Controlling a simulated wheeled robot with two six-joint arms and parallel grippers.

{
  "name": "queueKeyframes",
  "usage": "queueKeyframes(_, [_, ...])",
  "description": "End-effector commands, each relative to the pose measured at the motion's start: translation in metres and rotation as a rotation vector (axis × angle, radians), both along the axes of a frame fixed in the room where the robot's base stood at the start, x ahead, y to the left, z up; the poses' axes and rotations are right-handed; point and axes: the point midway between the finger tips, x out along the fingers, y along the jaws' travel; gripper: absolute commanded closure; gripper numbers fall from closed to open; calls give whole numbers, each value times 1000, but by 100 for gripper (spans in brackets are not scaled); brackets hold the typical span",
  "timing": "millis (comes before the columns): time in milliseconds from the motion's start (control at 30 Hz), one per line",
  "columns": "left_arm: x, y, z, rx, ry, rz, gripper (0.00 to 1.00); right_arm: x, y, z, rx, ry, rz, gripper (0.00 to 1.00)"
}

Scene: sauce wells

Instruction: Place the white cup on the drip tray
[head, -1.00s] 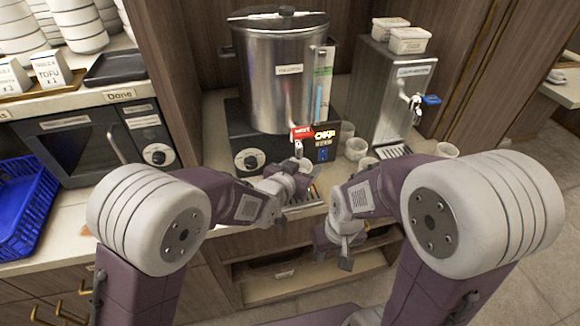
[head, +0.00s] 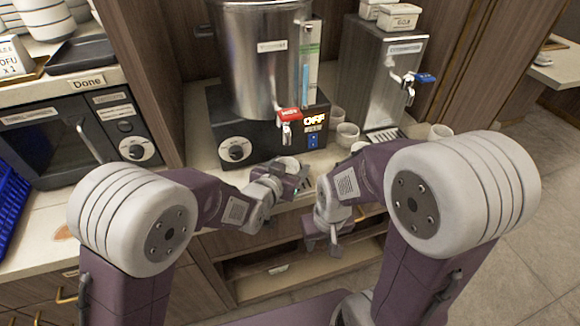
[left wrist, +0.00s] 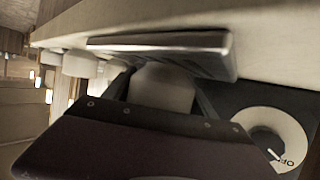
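A white cup (left wrist: 163,88) sits between the two dark fingers of my left gripper (left wrist: 165,98) in the left wrist view, and the fingers appear to touch both its sides. In the head view my left gripper (head: 298,182) is at the counter's front edge, in front of and below the urn's red-handled tap (head: 287,118). The cup is mostly hidden there. A metal drip tray (left wrist: 175,42) lies close beyond the cup in the wrist view; whether they touch is unclear. My right gripper (head: 323,246) hangs empty below the counter edge, its fingers apart.
The steel urn (head: 258,65) stands on a black base with a dial (head: 236,150). Several other white cups, including one cup (head: 347,136), stand right of it, near a second dispenser (head: 385,75). An open shelf (head: 285,270) lies below the counter.

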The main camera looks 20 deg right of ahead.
Motion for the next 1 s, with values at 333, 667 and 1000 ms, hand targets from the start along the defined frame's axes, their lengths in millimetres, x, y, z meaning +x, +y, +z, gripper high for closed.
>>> queueKeyframes(333, [0,0,2,-1,-1,0,18,0,0,1,0,0,0,64])
queueKeyframes(667, [-32,25,24,-2,-2,0,18,0,0,7,0,0,0,64])
queueKeyframes(1000, [-76,61,43,-5,-6,1,18,0,0,-12,0,0,0,64])
